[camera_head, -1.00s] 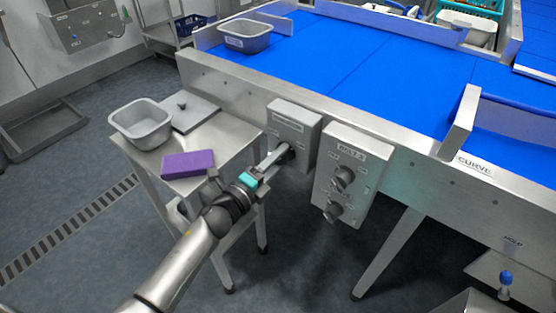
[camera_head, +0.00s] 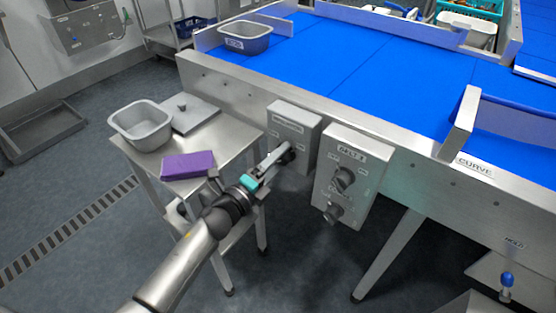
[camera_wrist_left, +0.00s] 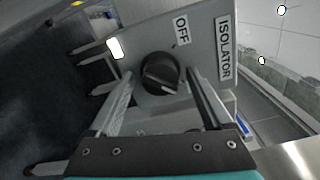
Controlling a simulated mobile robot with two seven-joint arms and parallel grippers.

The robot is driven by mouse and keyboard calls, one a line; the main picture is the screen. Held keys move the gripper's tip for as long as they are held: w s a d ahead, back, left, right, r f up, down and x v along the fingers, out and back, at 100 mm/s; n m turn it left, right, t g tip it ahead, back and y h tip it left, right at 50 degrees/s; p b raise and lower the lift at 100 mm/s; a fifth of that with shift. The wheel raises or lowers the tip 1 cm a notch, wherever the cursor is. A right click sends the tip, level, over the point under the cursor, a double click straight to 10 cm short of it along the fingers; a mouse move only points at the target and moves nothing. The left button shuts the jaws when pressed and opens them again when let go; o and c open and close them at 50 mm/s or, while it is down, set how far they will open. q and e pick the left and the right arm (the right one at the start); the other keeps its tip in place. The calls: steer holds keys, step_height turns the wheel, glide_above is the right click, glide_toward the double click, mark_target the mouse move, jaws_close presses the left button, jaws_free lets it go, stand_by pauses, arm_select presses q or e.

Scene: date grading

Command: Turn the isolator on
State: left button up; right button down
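The isolator is a grey box (camera_head: 291,122) on the side of the blue-belt conveyor. The left wrist view shows its ISOLATOR label (camera_wrist_left: 225,50), an OFF label (camera_wrist_left: 181,30) and a black rotary knob (camera_wrist_left: 160,73). My left gripper (camera_head: 281,154) is at the front of this box. In the left wrist view its two fingers (camera_wrist_left: 160,82) are apart, one on each side of the knob, with a gap visible at each side. Whether either fingertip touches the knob I cannot tell. My right gripper is not in view.
A second grey control box (camera_head: 350,165) with two black knobs hangs just right of the isolator. A steel side table (camera_head: 240,140) holds a grey tub (camera_head: 142,126), a lid (camera_head: 190,113) and a purple block (camera_head: 188,165). Another tub (camera_head: 245,37) sits on the belt (camera_head: 395,66).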

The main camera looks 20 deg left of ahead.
arm_select(q)
steer(key=shift+s+a, duration=0.25)
steer(key=shift+s, duration=0.35)
steer(key=p+v, duration=0.2)
steer(key=v, duration=1.2)
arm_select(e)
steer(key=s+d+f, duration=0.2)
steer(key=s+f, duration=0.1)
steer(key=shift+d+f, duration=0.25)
